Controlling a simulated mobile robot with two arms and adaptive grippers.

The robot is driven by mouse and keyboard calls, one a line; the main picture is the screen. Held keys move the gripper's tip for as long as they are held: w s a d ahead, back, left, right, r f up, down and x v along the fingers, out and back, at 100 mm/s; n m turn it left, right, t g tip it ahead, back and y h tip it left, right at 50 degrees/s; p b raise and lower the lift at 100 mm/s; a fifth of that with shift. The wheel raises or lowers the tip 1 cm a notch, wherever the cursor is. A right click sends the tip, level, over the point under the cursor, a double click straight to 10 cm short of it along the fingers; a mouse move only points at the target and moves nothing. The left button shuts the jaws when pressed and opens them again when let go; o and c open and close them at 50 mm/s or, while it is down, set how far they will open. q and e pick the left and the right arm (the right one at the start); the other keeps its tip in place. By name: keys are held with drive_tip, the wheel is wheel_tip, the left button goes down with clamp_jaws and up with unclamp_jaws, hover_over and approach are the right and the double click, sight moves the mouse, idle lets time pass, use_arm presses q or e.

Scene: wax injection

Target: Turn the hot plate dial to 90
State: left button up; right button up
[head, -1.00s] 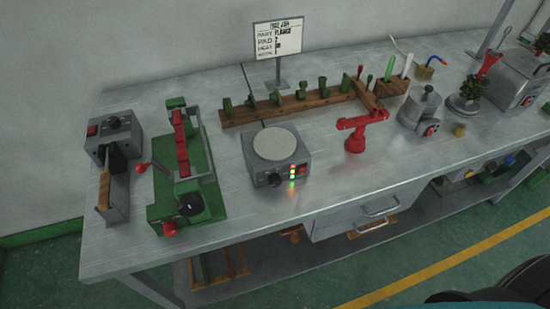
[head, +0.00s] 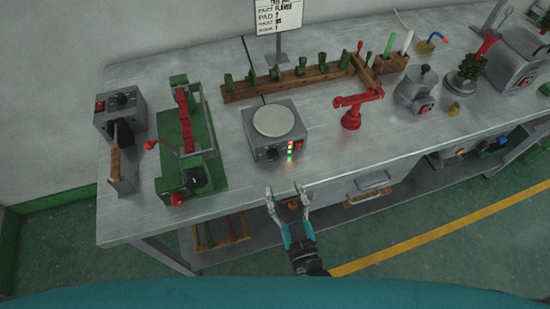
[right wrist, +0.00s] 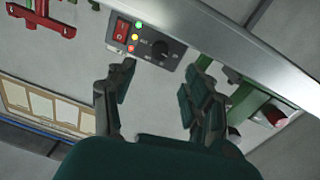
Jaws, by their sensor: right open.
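The hot plate (head: 273,121) is a grey box with a round pale top, standing near the front edge of the bench. Its black dial (head: 272,154) is on the front face, left of lit red, yellow and green lights. In the right wrist view the dial (right wrist: 161,49) shows between and beyond the fingers; its setting is too small to read. My right gripper (head: 286,188) is open and empty, in front of and below the dial, apart from it. It also shows in the right wrist view (right wrist: 155,88). My left gripper is not in view.
A green clamp frame (head: 186,150) and a grey box with a switch (head: 120,112) stand to the left. A red stand (head: 352,111) is to the right. The bench edge and a drawer (head: 372,185) lie close to my right gripper.

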sight(274, 159)
drive_tip(key=p+x, duration=0.1)
drive_tip(key=x, duration=0.8)
drive_tip(key=shift+w+a, duration=0.1)
drive_tip(key=shift+w, duration=0.25)
drive_tip(key=shift+c, duration=0.2)
clamp_jaws()
drive_tip(key=shift+m, duration=0.3)
drive_tip(key=m+p, duration=0.1)
drive_tip(key=m, duration=0.3)
drive_tip(key=shift+m, duration=0.3)
drive_tip(key=m, duration=0.5)
drive_tip(key=shift+r+m, duration=0.1)
drive_tip(key=shift+m, duration=0.3)
